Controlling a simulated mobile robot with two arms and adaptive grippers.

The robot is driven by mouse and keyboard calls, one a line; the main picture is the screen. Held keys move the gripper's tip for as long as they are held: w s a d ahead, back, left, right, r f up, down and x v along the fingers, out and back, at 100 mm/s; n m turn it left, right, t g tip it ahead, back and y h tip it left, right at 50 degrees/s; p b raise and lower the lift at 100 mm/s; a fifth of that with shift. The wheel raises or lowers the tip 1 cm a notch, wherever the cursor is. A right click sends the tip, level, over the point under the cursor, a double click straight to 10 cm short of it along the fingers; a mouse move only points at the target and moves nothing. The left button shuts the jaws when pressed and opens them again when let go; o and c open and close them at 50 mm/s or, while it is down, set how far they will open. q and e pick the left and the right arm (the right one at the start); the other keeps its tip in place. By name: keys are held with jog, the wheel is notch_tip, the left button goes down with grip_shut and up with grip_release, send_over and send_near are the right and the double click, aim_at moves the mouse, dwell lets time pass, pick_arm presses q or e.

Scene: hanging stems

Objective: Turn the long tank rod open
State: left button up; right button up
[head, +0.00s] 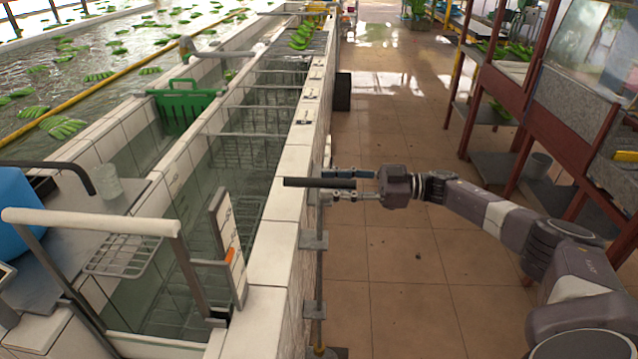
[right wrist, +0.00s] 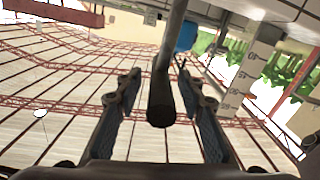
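A long dark rod (head: 302,182) sticks out level beside the tiled tank wall in the head view. In the right wrist view, the rod (right wrist: 161,102) has a grey shaft and a thick dark end pointing towards the camera. My right gripper (head: 330,184) is at the rod from the right. In the right wrist view, my right gripper (right wrist: 161,88) has its fingers apart, one on each side of the rod, with visible gaps. The rod's far attachment is unclear. My left gripper is not in view.
A vertical pipe with brackets (head: 316,268) runs down the tank's outer wall (head: 283,215). A green basket (head: 182,105) hangs in the tank. A white-topped rail (head: 90,221) stands at the left. Brown shelving (head: 510,90) stands at the right; the tiled floor (head: 405,285) between is clear.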

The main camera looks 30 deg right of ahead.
jog(key=v, duration=0.8)
jog(key=shift+d, duration=0.15)
jog(key=shift+s, duration=0.1)
